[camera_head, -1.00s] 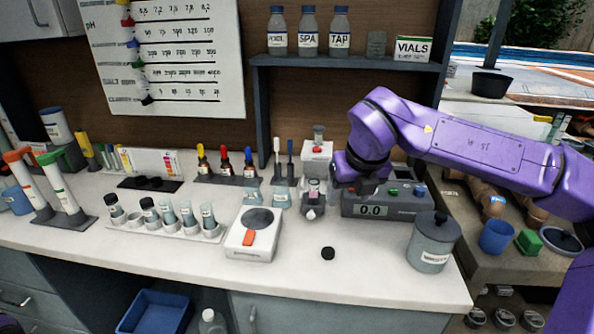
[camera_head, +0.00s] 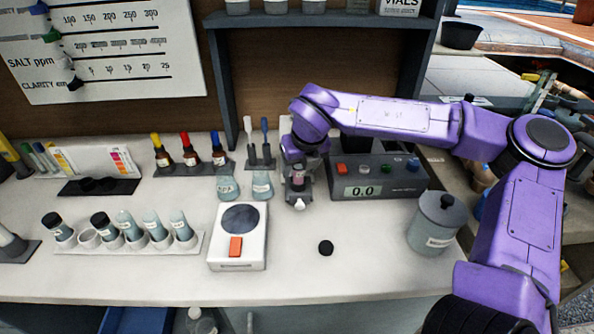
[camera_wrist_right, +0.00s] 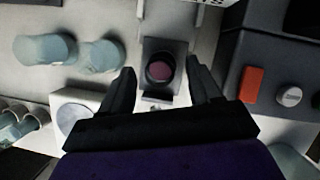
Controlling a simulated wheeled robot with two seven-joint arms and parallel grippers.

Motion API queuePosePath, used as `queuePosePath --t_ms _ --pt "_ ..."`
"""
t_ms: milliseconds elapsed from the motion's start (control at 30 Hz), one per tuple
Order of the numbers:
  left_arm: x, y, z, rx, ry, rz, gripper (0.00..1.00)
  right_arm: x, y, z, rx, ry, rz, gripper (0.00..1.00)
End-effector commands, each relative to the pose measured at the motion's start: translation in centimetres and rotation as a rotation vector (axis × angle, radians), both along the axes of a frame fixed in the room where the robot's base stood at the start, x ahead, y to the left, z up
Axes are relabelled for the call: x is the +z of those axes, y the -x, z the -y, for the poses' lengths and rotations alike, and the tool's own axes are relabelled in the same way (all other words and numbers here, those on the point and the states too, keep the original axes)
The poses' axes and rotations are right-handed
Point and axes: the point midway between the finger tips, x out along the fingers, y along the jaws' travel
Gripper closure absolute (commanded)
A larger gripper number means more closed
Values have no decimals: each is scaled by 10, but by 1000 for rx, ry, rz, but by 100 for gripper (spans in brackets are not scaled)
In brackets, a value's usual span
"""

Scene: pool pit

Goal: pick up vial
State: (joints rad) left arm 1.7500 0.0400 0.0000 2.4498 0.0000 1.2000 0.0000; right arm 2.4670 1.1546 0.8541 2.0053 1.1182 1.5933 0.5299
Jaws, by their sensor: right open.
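A vial with a dark pink top (camera_wrist_right: 160,69) stands upright in a small dark stand (camera_wrist_right: 155,92) in the right wrist view. In the head view the stand (camera_head: 299,199) is at the counter's middle, partly hidden by my right gripper (camera_head: 298,168). My right gripper is open, and its two fingers (camera_wrist_right: 160,74) are on either side of the vial in the wrist view, with visible gaps. Whether the fingertips are down level with the vial is hard to tell. More vials (camera_head: 152,225) sit in a white rack (camera_head: 190,247) at the left. My left gripper is not in view.
A grey meter (camera_head: 405,180) is close on the right of the stand. Blue-grey flasks (camera_head: 227,187) and a white device with an orange button (camera_head: 250,262) are on its left.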

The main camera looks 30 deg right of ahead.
Motion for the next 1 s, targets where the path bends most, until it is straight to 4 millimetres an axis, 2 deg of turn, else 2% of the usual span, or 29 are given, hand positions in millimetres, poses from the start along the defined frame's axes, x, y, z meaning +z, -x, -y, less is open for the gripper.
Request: queuePosePath --t_ms 100,333,367,500,533,833,1000 --pt "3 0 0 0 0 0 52 -13 -5 1 1 0 -1 37" --pt "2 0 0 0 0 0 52 -16 -7 1 2 0 2 37" --pt "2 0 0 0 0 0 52 -16 -7 1 2 0 2 44" --pt "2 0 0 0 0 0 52 -16 -7 1 2 0 2 89" --pt "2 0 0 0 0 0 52 -16 -7 1 2 0 2 97" --pt "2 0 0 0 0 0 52 -14 -7 1 1 0 3 97" --pt "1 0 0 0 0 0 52 1 -8 1 0 1 6 97"
